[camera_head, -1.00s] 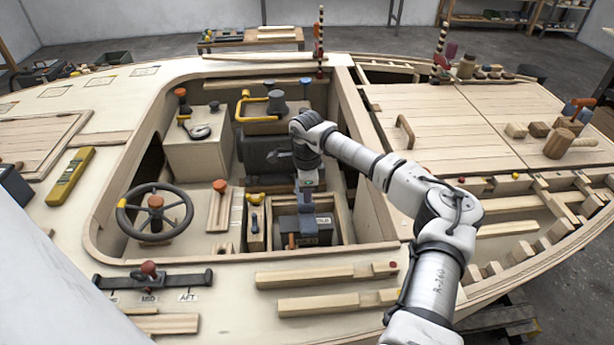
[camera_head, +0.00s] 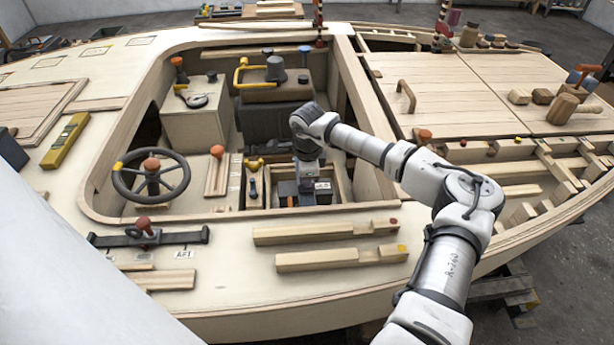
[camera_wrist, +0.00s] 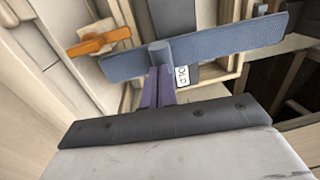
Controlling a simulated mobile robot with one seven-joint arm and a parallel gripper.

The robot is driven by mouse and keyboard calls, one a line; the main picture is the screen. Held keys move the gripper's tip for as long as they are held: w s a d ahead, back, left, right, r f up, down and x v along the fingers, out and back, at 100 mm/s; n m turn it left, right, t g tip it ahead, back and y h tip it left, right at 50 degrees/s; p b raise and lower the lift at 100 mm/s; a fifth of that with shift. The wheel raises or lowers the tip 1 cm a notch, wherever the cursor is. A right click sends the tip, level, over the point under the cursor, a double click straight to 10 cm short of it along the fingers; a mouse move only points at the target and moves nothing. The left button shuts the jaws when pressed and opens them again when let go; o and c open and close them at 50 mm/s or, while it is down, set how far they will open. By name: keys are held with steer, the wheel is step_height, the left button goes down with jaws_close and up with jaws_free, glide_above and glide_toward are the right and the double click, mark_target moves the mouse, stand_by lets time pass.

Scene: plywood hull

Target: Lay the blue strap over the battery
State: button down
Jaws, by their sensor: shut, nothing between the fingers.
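The blue strap (camera_wrist: 225,42) runs as a flat band across the upper wrist view, with a short blue knob (camera_wrist: 160,51) on it. My gripper (camera_wrist: 156,90) shows as purplish fingers just below the knob in the picture. It is shut with nothing held; whether it touches the knob or strap I cannot tell. In the head view my gripper (camera_head: 306,184) points down into the cockpit well. A dark box with a white label (camera_head: 322,185), apparently the battery, sits there, partly hidden by my gripper. The strap is hard to make out there.
An orange handle (camera_wrist: 98,41) lies left of the strap in the wrist view. Wooden walls frame the well. A steering wheel (camera_head: 151,175) stands left of it, and a yellow-handled tool (camera_head: 253,187) is close beside it. Two wooden battens (camera_head: 325,231) lie on the front deck.

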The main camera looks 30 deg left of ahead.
steer(key=shift+s+d+f, duration=0.15)
steer(key=shift+s+f, duration=0.05)
steer(key=shift+f, duration=0.15)
steer(key=shift+r, duration=0.15)
steer(key=shift+r+p, duration=0.5)
steer(key=shift+r, duration=0.45)
step_height(320, 180, up, 13)
steer(key=s+d, duration=0.1)
steer(key=s, duration=0.1)
steer(key=shift+d+b, duration=0.25)
steer(key=shift+b, duration=0.15)
